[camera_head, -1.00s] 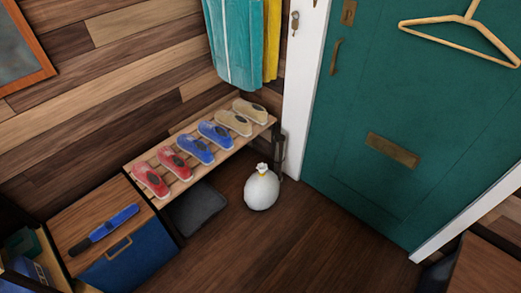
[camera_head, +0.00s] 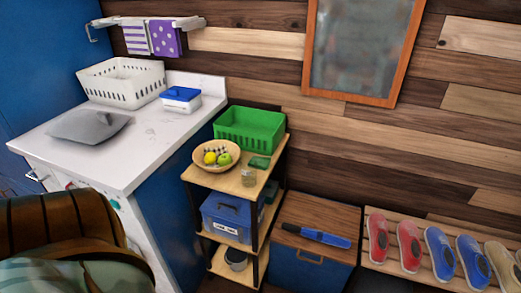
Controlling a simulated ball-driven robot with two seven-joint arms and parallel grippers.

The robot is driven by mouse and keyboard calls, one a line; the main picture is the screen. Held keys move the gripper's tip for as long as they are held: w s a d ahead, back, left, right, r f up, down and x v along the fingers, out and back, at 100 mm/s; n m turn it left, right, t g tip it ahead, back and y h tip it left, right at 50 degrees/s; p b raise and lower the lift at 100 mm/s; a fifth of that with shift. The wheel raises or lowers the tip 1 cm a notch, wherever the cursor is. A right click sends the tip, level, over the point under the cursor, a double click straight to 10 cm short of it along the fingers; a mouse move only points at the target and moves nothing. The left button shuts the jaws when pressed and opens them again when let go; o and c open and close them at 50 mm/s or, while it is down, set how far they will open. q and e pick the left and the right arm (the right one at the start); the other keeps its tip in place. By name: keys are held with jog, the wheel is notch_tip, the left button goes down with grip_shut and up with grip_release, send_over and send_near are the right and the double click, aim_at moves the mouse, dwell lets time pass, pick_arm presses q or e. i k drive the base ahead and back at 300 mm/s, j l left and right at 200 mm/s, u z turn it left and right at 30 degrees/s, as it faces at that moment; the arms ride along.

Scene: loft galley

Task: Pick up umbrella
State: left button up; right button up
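A folded blue umbrella (camera_head: 318,237) with a dark end lies flat on the wooden top of a blue cabinet (camera_head: 311,273), low in the middle-right of the head view. Its dark end points left and its blue part points right. Neither of my grippers shows in the view, so nothing is seen near the umbrella.
A wooden shelf cart (camera_head: 243,190) with a green basket (camera_head: 250,129) and a fruit bowl (camera_head: 217,156) stands left of the cabinet. A shoe rack (camera_head: 379,271) is at right. A white counter (camera_head: 140,153) and a brown chair-like thing (camera_head: 62,228) are at left.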

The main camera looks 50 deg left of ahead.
aim_at(318, 236)
jog(key=j+u, duration=0.1)
jog(key=u, duration=0.75)
